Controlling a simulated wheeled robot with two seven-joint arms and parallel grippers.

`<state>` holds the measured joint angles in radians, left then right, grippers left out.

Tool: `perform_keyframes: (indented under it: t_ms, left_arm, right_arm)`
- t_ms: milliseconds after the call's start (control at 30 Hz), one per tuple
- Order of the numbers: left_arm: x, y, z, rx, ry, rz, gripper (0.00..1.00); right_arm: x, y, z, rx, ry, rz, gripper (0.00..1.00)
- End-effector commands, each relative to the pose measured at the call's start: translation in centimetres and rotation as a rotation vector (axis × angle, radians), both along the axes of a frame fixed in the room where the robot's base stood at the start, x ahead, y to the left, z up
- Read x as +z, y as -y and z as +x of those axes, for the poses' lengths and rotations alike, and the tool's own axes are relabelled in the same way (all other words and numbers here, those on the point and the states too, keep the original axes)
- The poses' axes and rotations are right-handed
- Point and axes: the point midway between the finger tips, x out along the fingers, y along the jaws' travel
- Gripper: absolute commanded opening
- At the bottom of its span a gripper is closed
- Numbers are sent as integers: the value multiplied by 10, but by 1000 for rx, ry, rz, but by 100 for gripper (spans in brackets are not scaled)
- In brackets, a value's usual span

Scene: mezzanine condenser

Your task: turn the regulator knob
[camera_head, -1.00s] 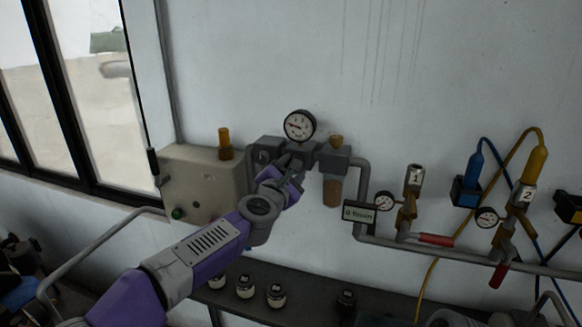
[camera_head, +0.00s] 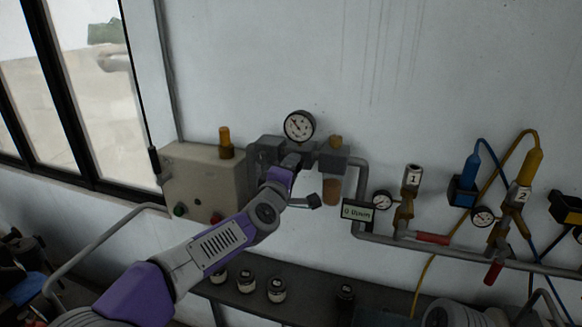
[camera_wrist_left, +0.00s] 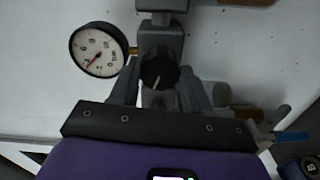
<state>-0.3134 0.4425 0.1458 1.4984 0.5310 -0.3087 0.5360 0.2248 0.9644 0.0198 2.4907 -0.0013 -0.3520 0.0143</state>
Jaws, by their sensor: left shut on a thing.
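The black regulator knob (camera_wrist_left: 160,72) with a pale mark shows in the left wrist view, on the front of a grey regulator body (camera_wrist_left: 162,42). My left gripper's fingers (camera_wrist_left: 159,92) stand on either side of the knob and are shut on it. In the head view my left gripper (camera_head: 292,161) reaches the regulator below the round white gauge (camera_head: 299,126) and hides the knob. The gauge also shows in the left wrist view (camera_wrist_left: 98,50), with a red needle pointing to the lower left. My right gripper is not in view.
A beige box (camera_head: 207,179) with a green button is left of the regulator. A brownish filter bowl (camera_head: 332,190) and a small display (camera_head: 357,211) are to its right. Valves, small gauges and hoses run along the pipe further right. Several jars stand on the shelf (camera_head: 310,293) below.

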Motion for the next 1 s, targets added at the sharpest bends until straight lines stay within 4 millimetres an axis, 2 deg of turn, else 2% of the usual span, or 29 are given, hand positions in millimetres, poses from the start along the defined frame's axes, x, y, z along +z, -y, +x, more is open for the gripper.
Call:
perform_keyframes:
  t_ms: [1000]
  left_arm:
    - [0,1,0,-2,295,904,16]
  right_arm:
    - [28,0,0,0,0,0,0]
